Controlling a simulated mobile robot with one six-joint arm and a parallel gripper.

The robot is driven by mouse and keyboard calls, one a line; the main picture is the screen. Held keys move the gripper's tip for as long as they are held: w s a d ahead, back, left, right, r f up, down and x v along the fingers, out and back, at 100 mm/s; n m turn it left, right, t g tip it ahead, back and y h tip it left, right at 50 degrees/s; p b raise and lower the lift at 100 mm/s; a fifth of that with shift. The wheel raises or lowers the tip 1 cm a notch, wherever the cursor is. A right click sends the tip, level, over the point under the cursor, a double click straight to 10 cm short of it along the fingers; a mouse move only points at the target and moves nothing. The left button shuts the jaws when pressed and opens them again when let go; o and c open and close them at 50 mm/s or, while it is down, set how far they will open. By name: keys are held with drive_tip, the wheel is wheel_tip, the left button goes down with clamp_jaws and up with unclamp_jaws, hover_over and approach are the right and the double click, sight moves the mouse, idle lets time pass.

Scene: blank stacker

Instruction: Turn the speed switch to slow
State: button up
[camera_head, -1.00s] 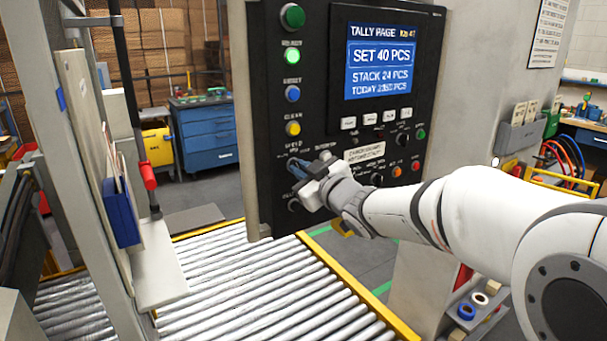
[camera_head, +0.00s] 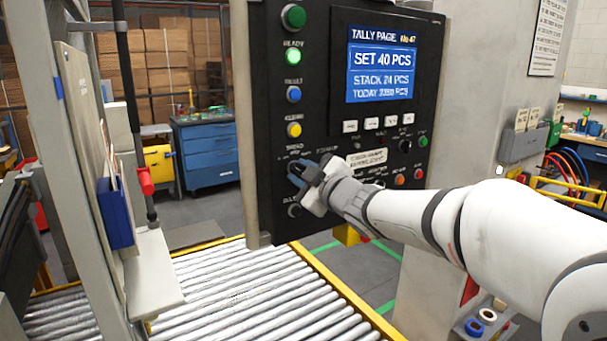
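The black control panel (camera_head: 270,105) stands upright in the middle of the view, with a column of round controls down its left side. A dark rotary knob (camera_head: 295,168) sits below the yellow button, under a small label too blurred to read surely. My gripper (camera_head: 303,171) is at this knob, its bluish-dark fingers pointing at the panel face. The fingers and the gripper body hide much of the knob. I cannot tell whether the fingers touch it, or which way its pointer faces. Another dark knob (camera_head: 294,210) is just below.
A lit screen (camera_head: 381,70) and a row of white buttons (camera_head: 350,126) are right of my gripper. A roller conveyor (camera_head: 250,290) with yellow rails runs below the panel. A grey post (camera_head: 75,150) stands at left. The space left of the panel is open.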

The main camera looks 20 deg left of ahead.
drive_tip(key=shift+o, duration=0.4)
drive_tip(key=shift+d, duration=0.1)
drive_tip(key=shift+s+d, duration=0.25)
drive_tip(key=shift+d, duration=0.05)
drive_tip(key=v, duration=0.7)
drive_tip(key=shift+a, duration=0.1)
